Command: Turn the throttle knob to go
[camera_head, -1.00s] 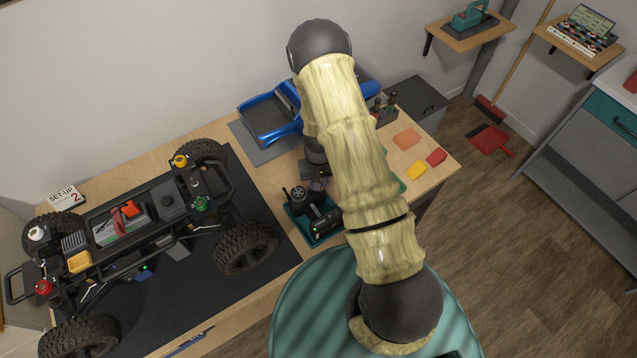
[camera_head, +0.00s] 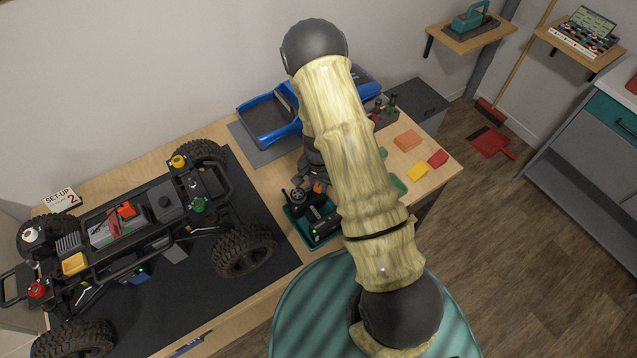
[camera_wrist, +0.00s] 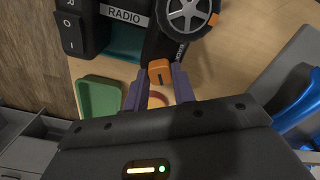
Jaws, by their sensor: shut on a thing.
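The black radio (camera_head: 297,203) with its steering wheel (camera_head: 298,194) sits in a teal tray on the workbench, partly behind my arm. In the wrist view the wheel (camera_wrist: 187,12) and a RADIO label (camera_wrist: 124,14) show at the top. An orange knob (camera_wrist: 159,68) with a dark mark on its face sticks out of the radio below the wheel; I take it for the throttle knob. My gripper (camera_wrist: 158,82) is shut on it, one dark finger on each side. In the head view my gripper (camera_head: 318,183) is small, beside the radio.
A black box with an O/I switch (camera_wrist: 83,28) stands beside the radio. A large crawler chassis (camera_head: 135,220) fills the left of the bench on a dark mat. A blue truck body (camera_head: 270,118) lies behind. Colored pieces (camera_head: 418,172) lie to the right.

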